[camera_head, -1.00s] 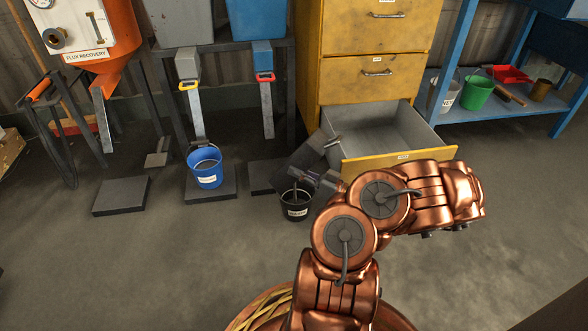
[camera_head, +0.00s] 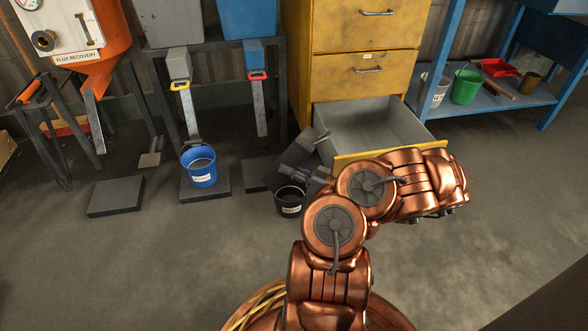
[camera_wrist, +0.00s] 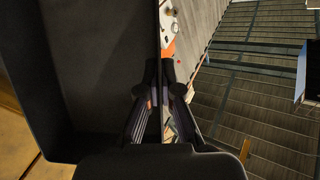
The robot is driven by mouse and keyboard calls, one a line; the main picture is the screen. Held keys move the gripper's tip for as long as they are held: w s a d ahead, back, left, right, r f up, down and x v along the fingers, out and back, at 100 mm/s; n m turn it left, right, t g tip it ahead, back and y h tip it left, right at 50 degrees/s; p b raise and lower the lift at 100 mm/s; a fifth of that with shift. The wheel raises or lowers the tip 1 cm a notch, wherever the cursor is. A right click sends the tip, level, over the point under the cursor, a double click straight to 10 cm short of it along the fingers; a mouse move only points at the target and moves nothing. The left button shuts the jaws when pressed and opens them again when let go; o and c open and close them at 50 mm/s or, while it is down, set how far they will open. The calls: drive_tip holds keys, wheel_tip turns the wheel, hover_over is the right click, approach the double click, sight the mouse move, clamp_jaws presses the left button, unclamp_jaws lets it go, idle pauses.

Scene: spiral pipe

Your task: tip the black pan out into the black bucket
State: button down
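The black pan (camera_head: 298,153) is held tilted, one side high, just behind and above the black bucket (camera_head: 290,207) in the head view. The bucket stands upright on the floor with a white label on its front. My gripper (camera_head: 308,174) is partly hidden by my copper arm. In the wrist view my gripper (camera_wrist: 160,98) is shut on a thin wall of the pan (camera_wrist: 95,70), whose dark inner faces fill the left of the picture. I cannot see any contents in the pan or clearly into the bucket.
A yellow cabinet (camera_head: 362,75) has its bottom drawer (camera_head: 370,130) pulled open, close to the right of the pan. A blue bucket (camera_head: 199,167) stands on a dark slab to the left. A blue shelf (camera_head: 480,103) holds several pails and tools. The front floor is clear.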

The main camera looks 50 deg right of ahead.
sight(281, 161)
drive_tip(key=w+g+p, duration=0.1)
drive_tip(key=w+r+g+p, duration=0.1)
drive_tip(key=w, duration=0.1)
drive_tip(key=w+a+r+g+p, duration=0.1)
drive_tip(key=shift+w+g+h, duration=0.25)
drive_tip(key=shift+g+h, duration=0.15)
drive_tip(key=shift+w+f, duration=0.2)
drive_tip(key=w+a+f+g+h+p, duration=0.1)
drive_tip(key=w+g+h+p, duration=0.1)
drive_tip(key=w+g+p, duration=0.4)
drive_tip(key=shift+w+a, duration=0.4)
drive_tip(key=shift+w, duration=0.2)
